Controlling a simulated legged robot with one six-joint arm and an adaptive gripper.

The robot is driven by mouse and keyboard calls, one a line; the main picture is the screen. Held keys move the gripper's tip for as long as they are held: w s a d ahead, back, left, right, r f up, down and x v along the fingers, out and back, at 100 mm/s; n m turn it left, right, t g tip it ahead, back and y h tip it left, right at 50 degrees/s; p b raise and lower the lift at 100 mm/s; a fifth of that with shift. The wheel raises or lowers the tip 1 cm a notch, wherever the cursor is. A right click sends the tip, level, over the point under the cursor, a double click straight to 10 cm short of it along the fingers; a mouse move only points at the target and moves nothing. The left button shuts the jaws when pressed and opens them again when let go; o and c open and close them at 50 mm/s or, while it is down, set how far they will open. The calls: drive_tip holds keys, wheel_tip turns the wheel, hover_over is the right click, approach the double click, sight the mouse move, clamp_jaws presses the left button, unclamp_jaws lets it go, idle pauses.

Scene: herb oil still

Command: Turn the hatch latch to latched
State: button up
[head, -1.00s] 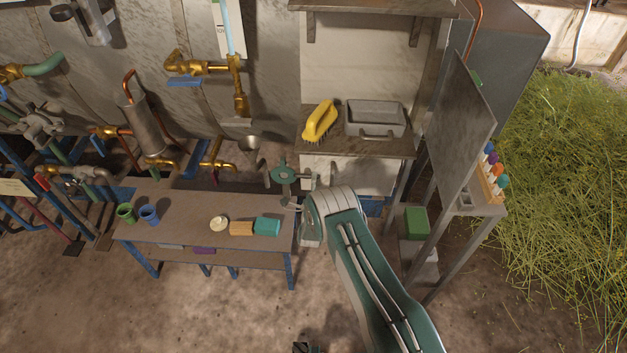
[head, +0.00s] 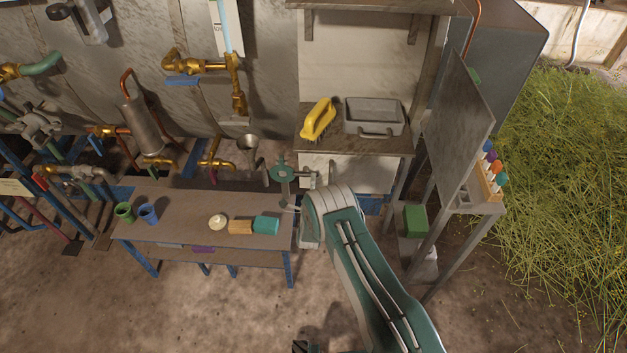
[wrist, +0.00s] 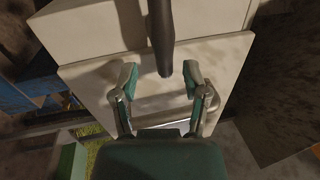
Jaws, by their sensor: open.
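A pale hatch panel (head: 372,176) is set below the worktop in the head view. The same pale panel (wrist: 88,77) fills the middle of the wrist view. A dark lever (wrist: 161,38), which looks like the hatch latch, comes down from the top edge and ends between my fingertips. My gripper (wrist: 160,78) is open, with one finger on each side of the lever's lower end. I see gaps on both sides and no clear contact. Whether the latch is latched cannot be told.
A yellow brush (head: 319,118) and a grey tub (head: 374,116) stand on the worktop (head: 355,144). A green handwheel (head: 283,173) is left of my arm. A low bench (head: 180,224) carries cups and small blocks. A metal stand (head: 439,245) is at the right.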

drive_tip(key=s+f, duration=0.2)
drive_tip(key=s, duration=0.8)
drive_tip(key=shift+s+a+f, duration=0.15)
drive_tip(key=shift+s+f, duration=0.05)
drive_tip(key=shift+s, duration=0.2)
